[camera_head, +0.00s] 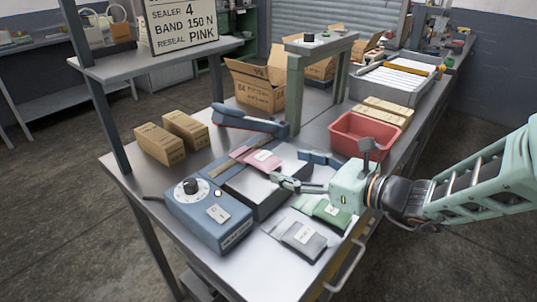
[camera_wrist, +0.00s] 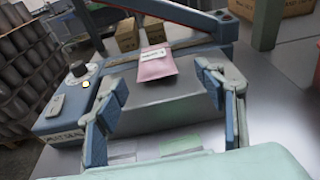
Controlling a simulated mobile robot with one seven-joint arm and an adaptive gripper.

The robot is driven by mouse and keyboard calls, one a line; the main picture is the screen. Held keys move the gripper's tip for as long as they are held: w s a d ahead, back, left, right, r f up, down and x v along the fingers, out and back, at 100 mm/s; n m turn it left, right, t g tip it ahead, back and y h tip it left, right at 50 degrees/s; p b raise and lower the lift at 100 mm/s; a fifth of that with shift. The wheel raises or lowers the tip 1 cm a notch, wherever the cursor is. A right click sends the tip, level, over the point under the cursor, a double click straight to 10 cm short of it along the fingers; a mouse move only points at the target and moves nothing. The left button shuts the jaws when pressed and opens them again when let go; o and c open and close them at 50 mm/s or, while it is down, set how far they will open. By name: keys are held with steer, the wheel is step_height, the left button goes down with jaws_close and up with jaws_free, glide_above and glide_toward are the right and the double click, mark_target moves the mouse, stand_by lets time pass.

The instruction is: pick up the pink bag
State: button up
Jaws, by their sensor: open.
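The pink bag (camera_head: 262,161) lies on the grey block of the blue sealer, with a white label on it. In the wrist view the pink bag (camera_wrist: 155,70) lies ahead, beyond and between my two fingers. My gripper (camera_head: 300,172) is open and empty, to the right of the bag in the head view. Its spread fingers also show in the wrist view (camera_wrist: 158,95), apart from the bag. The blue sealer (camera_head: 205,217) has a dial and its long blue arm (camera_head: 248,121) is raised behind the bag.
A green bag (camera_head: 328,212) and a grey bag (camera_head: 303,241) lie on the bench in front of my gripper. A red bin (camera_head: 367,133) stands behind it to the right. Small cardboard boxes (camera_head: 160,145) stand at the left. A grey-green post (camera_head: 295,95) rises behind.

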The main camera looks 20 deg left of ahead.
mark_target(274, 163)
steer(key=shift+y, duration=0.3)
steer(key=x, duration=0.2)
steer(key=s+x, duration=0.1)
steer(key=x, duration=0.2)
steer(key=shift+a+r+b, duration=0.15)
steer(key=shift+a+b, duration=0.1)
steer(key=shift+b, duration=0.1)
steer(key=x, duration=0.6)
steer(key=shift+w+a+b, duration=0.15)
steer(key=shift+a+b, duration=0.05)
steer(key=shift+b, duration=0.2)
steer(key=shift+r, duration=0.1)
steer(key=c, duration=1.4)
